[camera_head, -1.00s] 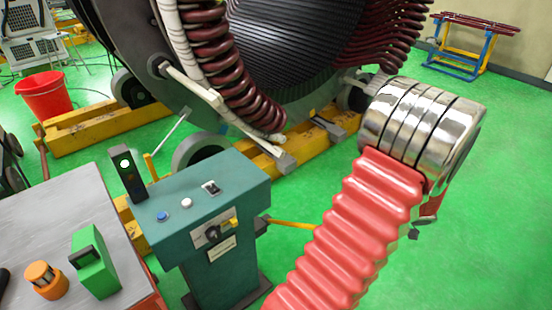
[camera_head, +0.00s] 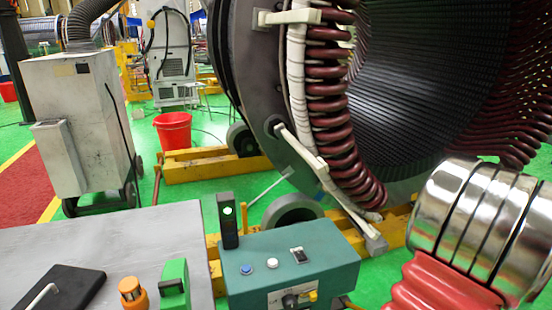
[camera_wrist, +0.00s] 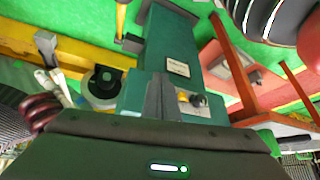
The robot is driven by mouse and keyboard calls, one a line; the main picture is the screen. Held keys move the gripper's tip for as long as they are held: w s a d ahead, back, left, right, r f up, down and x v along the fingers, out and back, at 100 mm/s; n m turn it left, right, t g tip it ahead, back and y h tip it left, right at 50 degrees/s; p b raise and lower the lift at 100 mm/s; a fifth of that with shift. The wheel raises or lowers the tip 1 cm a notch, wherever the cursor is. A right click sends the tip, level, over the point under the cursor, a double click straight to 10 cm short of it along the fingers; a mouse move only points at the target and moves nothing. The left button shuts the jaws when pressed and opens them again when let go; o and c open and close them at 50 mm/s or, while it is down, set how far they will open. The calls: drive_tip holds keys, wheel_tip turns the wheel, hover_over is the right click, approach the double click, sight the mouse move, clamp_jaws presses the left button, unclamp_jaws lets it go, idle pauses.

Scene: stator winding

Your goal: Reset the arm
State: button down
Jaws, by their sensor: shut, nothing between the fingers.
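My arm, with shiny metal rings and a red ribbed sleeve, fills the lower right of the head view. Its gripper end does not show there. In the wrist view my gripper (camera_wrist: 160,82) appears as a grey tapered shape at the middle, with its fingers together and nothing held. Behind it stands the teal control console (camera_wrist: 175,45) with a label and a knob. The console also shows at the bottom of the head view (camera_head: 318,258), with a blue and a white button. The large stator (camera_head: 238,75) with dark red coils stands behind it.
A grey worktable (camera_head: 100,232) at lower left bears a black case (camera_head: 75,290), an orange item (camera_head: 132,292) and a green item (camera_head: 174,284). A red bucket (camera_head: 173,132), yellow floor beams (camera_head: 212,168) and a grey wheeled cabinet (camera_head: 80,120) stand behind. Green floor shows between them.

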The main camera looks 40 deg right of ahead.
drive_tip(key=w+a+r+g, duration=0.1)
drive_tip(key=w+a+r, duration=0.3)
drive_tip(key=w+a, duration=0.2)
drive_tip(key=w+a+r+n+y, duration=0.1)
drive_tip(key=w+a+r, duration=0.2)
drive_tip(key=w+a, duration=0.35)
drive_tip(key=w+a+r+g, duration=0.1)
drive_tip(key=w+a+r, duration=0.3)
drive_tip(key=w+a, duration=0.25)
drive_tip(key=a+r, duration=0.4)
drive_tip(key=a, duration=0.8)
drive_tip(key=a+r+t, duration=0.1)
drive_tip(key=a+r, duration=0.3)
drive_tip(key=a, duration=0.9)
drive_tip(key=shift+s+r+h, duration=0.25)
drive_tip(key=shift+s+h, duration=0.15)
drive_tip(key=shift+d, duration=0.1)
